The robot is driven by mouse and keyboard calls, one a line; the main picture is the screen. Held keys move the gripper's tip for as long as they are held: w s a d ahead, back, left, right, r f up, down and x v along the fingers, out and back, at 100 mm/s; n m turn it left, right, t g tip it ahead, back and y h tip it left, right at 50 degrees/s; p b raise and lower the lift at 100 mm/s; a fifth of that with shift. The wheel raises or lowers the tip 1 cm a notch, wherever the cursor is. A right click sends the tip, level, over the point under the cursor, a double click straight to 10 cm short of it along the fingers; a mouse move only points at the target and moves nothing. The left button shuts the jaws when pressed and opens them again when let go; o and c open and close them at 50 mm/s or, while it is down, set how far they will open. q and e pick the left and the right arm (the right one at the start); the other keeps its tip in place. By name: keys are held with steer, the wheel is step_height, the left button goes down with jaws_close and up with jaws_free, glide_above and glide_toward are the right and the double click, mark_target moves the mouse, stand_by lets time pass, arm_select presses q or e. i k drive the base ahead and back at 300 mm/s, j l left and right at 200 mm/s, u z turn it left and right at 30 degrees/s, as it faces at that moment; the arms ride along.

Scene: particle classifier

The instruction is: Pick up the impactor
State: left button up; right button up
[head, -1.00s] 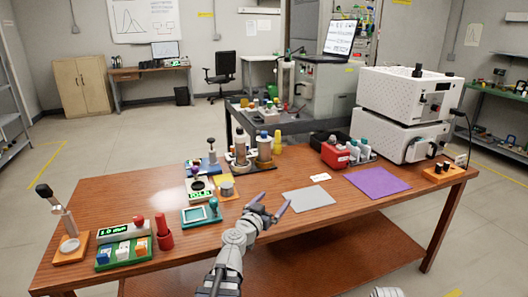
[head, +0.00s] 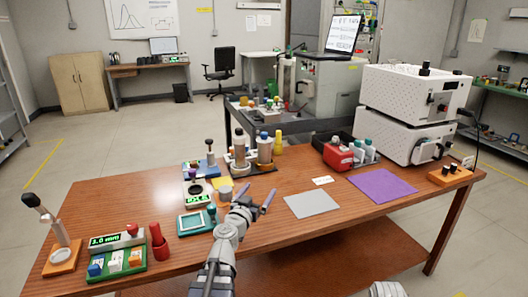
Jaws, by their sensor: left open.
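I cannot tell for sure which item is the impactor. Candidates are the grey cylindrical device (head: 239,150) and the similar one with a blue cap (head: 265,149), both standing upright on a dark base at the table's back middle. A small grey cup (head: 225,192) on a yellow mat is closer. My left gripper (head: 258,192) is open and empty above the table, in front of the cylindrical devices and just right of the cup. It touches nothing that I can make out. My right gripper is out of view.
A teal-framed tray (head: 196,223), a scale (head: 197,197) and a red holder (head: 159,245) are on the left. A grey mat (head: 312,205) and purple mat (head: 382,186) lie right. A red box (head: 337,156) and white instruments (head: 408,112) stand behind them.

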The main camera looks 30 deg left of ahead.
mark_target(264, 147)
steer(key=i+j, duration=0.6)
steer(key=i, duration=0.2)
